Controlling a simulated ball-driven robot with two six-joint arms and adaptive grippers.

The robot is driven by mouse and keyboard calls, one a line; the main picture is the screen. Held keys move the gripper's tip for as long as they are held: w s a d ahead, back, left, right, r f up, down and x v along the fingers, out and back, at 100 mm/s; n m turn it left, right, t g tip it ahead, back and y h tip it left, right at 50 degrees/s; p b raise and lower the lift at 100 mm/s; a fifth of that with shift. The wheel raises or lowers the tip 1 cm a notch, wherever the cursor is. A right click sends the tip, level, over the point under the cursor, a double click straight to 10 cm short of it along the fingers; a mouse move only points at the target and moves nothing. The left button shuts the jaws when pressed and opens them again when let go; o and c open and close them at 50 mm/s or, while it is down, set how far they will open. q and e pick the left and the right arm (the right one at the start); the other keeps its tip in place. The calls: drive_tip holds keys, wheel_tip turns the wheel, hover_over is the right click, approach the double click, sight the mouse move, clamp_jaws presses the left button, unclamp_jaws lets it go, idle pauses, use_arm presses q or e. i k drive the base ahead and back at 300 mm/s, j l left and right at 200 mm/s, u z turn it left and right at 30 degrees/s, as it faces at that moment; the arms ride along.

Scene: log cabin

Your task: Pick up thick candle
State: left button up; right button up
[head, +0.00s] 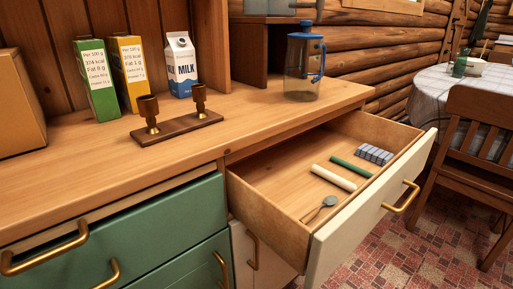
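Two candle-like sticks lie side by side in the open drawer (268,180). The cream candle (333,177) looks slightly thicker than the green candle (351,167) behind it. Both lie flat on the drawer floor, apart from each other. A dark wooden holder with two cups (178,128) stands on the countertop; both cups look empty. Neither of my grippers shows in the head view.
The drawer also holds a spoon (325,203) and a grey-blue ridged block (375,154). On the counter (75,180) stand a green carton (97,80), a yellow carton (128,72), a milk carton (181,65) and a blue-lidded jug (302,70). A chair (470,150) stands right.

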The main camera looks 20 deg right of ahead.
sight(348, 186)
drive_tip(key=z, duration=1.5)
